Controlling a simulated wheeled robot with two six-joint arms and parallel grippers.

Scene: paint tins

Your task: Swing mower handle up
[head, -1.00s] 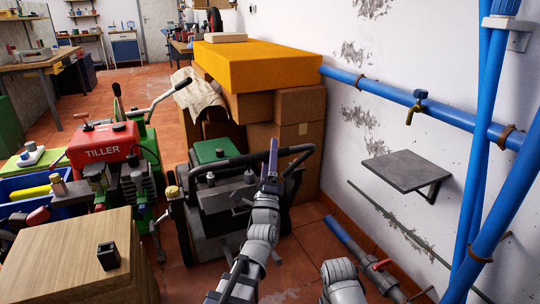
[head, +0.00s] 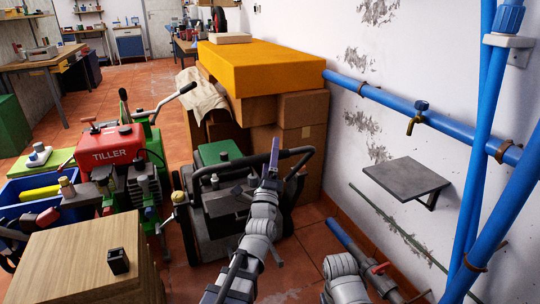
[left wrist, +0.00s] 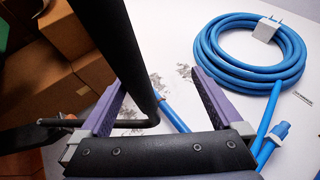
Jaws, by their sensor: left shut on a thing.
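The mower (head: 213,218) stands on the tiled floor in the middle of the head view, dark with a green part on top. Its black handle (head: 232,163) is a bent tube across the top of the machine. My left gripper (head: 273,160) is shut on the handle's cross bar. In the left wrist view the black handle tube (left wrist: 118,55) runs between the purple fingers (left wrist: 155,105); the exact contact is hard to see. A grey link of my right arm shows at the bottom of the head view, but its gripper is out of view.
A red and green tiller (head: 115,150) stands left of the mower, behind a wooden box (head: 80,262). Cardboard boxes (head: 302,108) under a yellow slab (head: 262,66) stand behind. Blue pipes (head: 395,113) and a grey shelf (head: 406,177) line the right wall. A blue hose coil (left wrist: 250,45) hangs there.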

